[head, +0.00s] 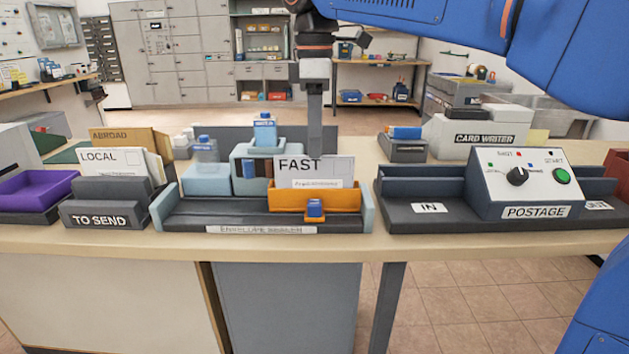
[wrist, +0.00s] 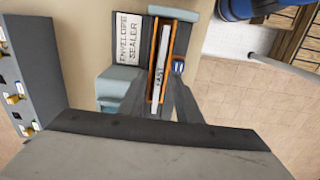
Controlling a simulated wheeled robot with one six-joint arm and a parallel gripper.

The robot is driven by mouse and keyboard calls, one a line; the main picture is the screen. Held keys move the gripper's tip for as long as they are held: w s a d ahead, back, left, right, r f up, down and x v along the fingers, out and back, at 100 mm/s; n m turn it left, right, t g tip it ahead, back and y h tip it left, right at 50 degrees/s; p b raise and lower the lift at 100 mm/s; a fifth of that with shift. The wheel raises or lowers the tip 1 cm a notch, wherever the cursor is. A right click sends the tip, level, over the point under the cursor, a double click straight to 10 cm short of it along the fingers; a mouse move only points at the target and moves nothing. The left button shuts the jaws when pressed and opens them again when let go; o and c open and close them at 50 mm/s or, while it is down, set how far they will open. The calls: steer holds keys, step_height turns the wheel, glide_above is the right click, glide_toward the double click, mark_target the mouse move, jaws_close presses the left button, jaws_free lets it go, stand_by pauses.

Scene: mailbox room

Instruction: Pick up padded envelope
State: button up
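A white envelope marked FAST (head: 312,168) stands upright in an orange holder (head: 290,200) on the envelope sealer (head: 190,222); I cannot tell from its look whether it is padded. In the wrist view the envelope (wrist: 162,62) is a thin strip seen edge-on in the orange holder. My gripper (head: 315,150) points down at the envelope, its visible finger reaching the envelope's top edge, lower part hidden. In the wrist view my gripper (wrist: 160,88) is open, with a finger on each side of the envelope's line. Contact cannot be seen.
A brown ABROAD envelope (head: 128,139) and white LOCAL envelope (head: 112,160) stand in the TO SEND holder (head: 100,213) at left. Blue-capped bottles (head: 265,130) stand behind the sealer. The POSTAGE machine (head: 520,182) is at right, the card writer (head: 480,138) behind it.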

mark_target(315, 180)
steer(key=shift+f, duration=2.35)
steer(key=shift+c, duration=0.3)
jaws_close()
steer(key=shift+r, duration=0.15)
